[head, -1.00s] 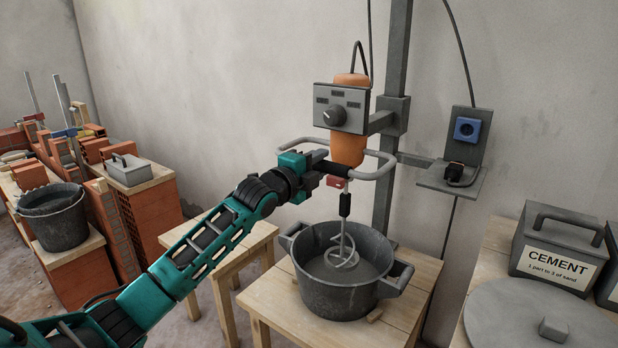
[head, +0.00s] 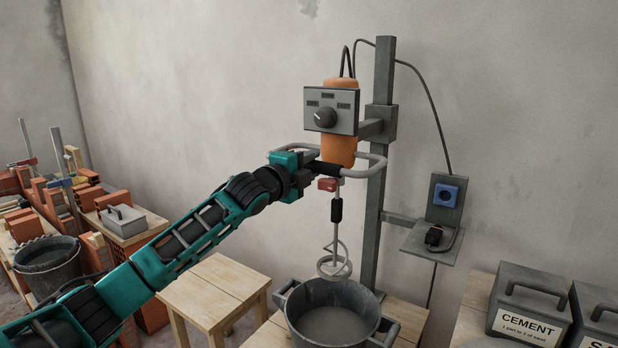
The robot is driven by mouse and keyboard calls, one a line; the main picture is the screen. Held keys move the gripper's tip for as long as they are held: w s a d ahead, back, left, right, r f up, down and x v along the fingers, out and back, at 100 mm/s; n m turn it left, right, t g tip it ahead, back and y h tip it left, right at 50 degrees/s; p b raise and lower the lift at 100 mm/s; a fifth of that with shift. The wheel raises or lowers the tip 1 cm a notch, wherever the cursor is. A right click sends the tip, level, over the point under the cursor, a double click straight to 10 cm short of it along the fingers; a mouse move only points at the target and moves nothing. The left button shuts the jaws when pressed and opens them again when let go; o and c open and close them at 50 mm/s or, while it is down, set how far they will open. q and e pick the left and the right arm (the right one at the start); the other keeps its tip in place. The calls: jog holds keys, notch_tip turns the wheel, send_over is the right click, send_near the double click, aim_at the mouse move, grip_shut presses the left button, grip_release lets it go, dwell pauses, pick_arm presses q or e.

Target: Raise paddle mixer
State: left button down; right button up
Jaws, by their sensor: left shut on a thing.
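The paddle mixer (head: 339,152) is orange with a grey control box and dial, and it rides on a grey upright post (head: 382,70). My left gripper (head: 312,168) is shut on the mixer's handle bar, at the dark grip on its near side. The mixer's shaft and spiral paddle (head: 334,263) hang straight down over the grey mixing bucket (head: 308,322). The paddle is at about the height of the bucket's far rim in the picture, mostly showing above it. Grey material lies in the bucket. My right gripper is not in view.
The bucket stands on a wooden table (head: 408,316). A wooden stool (head: 215,288) is to its left. A wall socket (head: 446,194) with a plug below is at right. A cement box (head: 528,305) stands at lower right. Bricks and another bucket (head: 48,265) are at left.

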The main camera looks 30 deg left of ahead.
pick_arm(q)
jog(key=shift+a+r, duration=0.1)
jog(key=shift+r, duration=3.05)
jog(key=c, duration=0.8)
grip_release()
jog(key=shift+c, duration=0.2)
jog(key=shift+f, duration=0.2)
jog(key=shift+s, duration=0.1)
jog(key=shift+s+f, duration=0.1)
jog(key=shift+s, duration=0.1)
jog(key=s+b, duration=0.2)
jog(key=s, duration=1)
jog(key=shift+s+a+b, duration=0.15)
jog(key=shift+a+b, duration=0.25)
jog(key=shift+a, duration=0.05)
